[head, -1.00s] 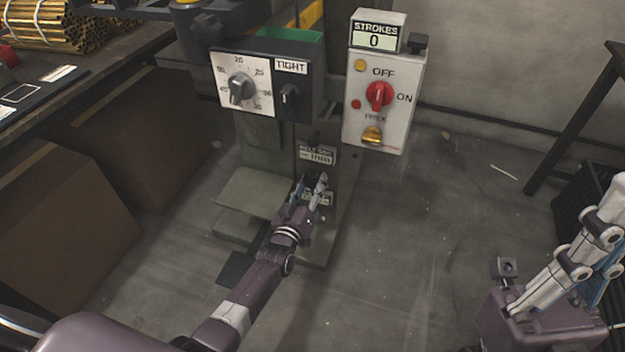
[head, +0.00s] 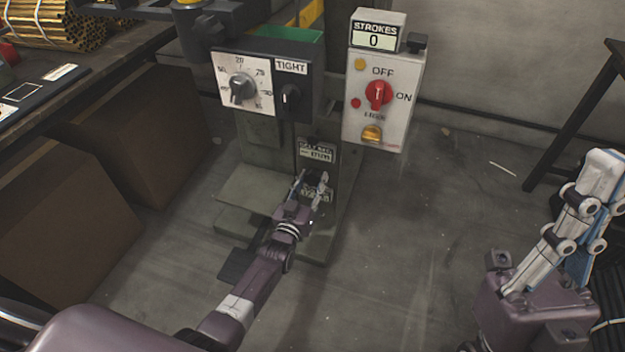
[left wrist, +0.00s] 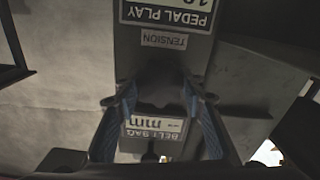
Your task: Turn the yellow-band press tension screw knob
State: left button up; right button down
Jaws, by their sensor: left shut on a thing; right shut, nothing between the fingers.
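The press (head: 262,190) is a grey-green machine with a yellow part (head: 311,13) near its top. My left gripper (head: 311,182) reaches low on its front, just under a small readout plate (head: 317,152). In the left wrist view, a dark round knob (left wrist: 160,88) sits beneath a TENSION label (left wrist: 164,40), which appears upside down. My left fingers (left wrist: 160,108) are shut on this knob, one on each side. The head view does not show the knob clearly behind the fingers. My right gripper (head: 604,165) is shut and empty at the right, away from the press.
A white dial (head: 242,87) and a TIGHT switch (head: 290,96) are above my left gripper. A control box (head: 382,100) with a red knob stands to their right; its STROKES counter (head: 374,40) reads 0. Cardboard boxes (head: 75,225) are at left. The floor at right centre is clear.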

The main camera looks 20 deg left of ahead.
pick_arm(q)
jog(key=shift+f, duration=0.1)
jog(key=o, duration=1.2)
jog(key=shift+c, duration=0.2)
jog(key=shift+s, duration=0.1)
jog(key=s, duration=1.2)
jog(key=shift+a, duration=0.2)
